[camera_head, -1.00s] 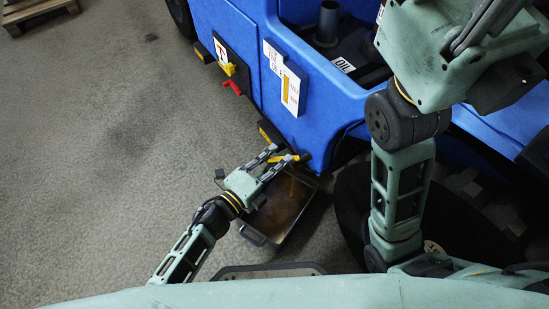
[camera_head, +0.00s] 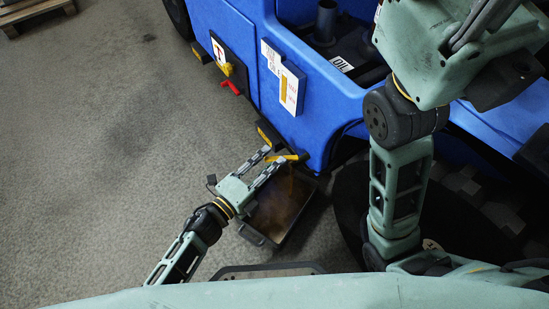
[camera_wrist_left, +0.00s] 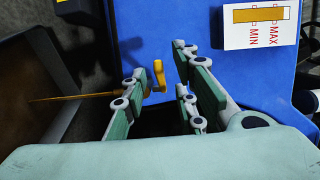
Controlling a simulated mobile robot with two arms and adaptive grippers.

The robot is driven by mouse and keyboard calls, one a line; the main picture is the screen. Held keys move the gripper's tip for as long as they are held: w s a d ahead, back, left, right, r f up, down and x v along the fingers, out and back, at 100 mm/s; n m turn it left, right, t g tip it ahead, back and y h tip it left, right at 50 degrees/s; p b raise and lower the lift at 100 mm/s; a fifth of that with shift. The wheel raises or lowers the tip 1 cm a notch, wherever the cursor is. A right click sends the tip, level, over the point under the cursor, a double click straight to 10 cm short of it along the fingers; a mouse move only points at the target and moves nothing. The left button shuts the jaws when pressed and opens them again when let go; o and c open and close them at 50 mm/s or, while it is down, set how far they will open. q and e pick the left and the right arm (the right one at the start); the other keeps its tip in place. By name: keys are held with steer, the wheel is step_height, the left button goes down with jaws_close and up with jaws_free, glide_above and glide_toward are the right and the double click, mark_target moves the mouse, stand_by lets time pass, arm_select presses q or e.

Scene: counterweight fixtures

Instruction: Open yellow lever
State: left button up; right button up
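The yellow lever (camera_wrist_left: 158,76) sits low on the blue machine's side. In the wrist view it stands between the two fingers of my left gripper (camera_wrist_left: 172,75), close to the left finger; whether they touch I cannot tell. In the head view the lever (camera_head: 290,157) shows by the fingertips of my left gripper (camera_head: 275,156). This gripper is open, with a clear gap between its fingers. A thin amber streak (camera_wrist_left: 70,97), like liquid, runs from behind the left finger toward the tray. My right arm is at the right; its fingers do not show.
A metal tray (camera_head: 250,234) with brown content lies on the floor below the lever. The blue machine (camera_head: 330,115) carries a MIN/MAX gauge (camera_head: 290,88), a red handle (camera_head: 231,88) and another yellow part (camera_head: 228,70). A dark wheel is at the right.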

arm_select(q)
steer(key=v, duration=0.9)
steer(key=shift+s+a, duration=0.2)
steer(key=shift+s, duration=0.1)
